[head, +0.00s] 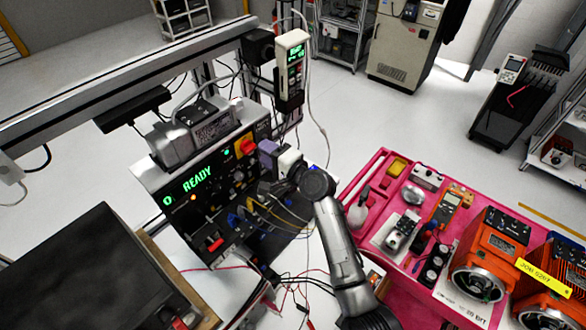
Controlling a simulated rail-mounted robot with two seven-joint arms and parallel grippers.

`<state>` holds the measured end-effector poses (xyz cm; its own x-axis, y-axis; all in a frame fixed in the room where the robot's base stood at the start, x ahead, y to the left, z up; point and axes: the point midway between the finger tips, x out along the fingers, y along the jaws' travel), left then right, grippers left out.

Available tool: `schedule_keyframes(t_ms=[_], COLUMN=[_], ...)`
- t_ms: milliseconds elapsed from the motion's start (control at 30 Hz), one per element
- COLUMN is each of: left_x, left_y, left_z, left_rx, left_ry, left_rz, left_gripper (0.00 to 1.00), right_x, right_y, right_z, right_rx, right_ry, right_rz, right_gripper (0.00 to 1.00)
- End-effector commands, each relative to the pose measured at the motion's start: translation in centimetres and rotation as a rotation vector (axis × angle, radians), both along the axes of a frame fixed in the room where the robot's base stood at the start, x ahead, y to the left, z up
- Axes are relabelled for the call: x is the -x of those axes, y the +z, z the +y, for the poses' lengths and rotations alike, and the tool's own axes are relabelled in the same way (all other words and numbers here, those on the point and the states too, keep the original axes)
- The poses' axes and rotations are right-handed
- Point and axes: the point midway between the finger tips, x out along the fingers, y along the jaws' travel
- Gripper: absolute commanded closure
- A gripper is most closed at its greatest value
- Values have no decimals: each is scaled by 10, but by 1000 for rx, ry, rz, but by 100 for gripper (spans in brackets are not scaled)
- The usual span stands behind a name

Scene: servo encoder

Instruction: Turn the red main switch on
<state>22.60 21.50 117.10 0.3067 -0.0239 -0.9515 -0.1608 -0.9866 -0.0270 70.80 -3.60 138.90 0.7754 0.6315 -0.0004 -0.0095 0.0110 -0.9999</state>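The red main switch (246,147) is a red knob on a yellow plate at the upper right of the black test panel (205,205). The panel's display (196,179) reads READY in green. My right gripper (263,150) is just right of the red knob, with its hand pointing left at the panel. Its fingers are small and seen from behind, so I cannot tell whether they are open or touch the knob. The knob's exact angle is too small to read. My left gripper is not in view.
A red rocker (213,245) sits low on the panel, near several cables. A handheld pendant (291,70) hangs above the panel. A pink tool tray (374,170) with a multimeter (447,207) and orange motors (492,240) lies right of my arm. A dark box (80,270) stands lower left.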

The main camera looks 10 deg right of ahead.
Motion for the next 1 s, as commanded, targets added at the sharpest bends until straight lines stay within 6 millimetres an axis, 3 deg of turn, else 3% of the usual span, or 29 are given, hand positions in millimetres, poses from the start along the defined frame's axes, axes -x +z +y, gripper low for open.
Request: schedule_keyframes(t_ms=[500,1000], left_x=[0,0], left_y=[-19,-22], left_z=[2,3], left_rx=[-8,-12], left_ry=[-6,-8], left_rz=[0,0], left_gripper=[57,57], right_x=[68,83], right_y=[-2,0], right_z=[-56,-68], right_rx=[-1,-1], right_ry=[-2,0], right_rz=[-1,0], right_gripper=[61,61])
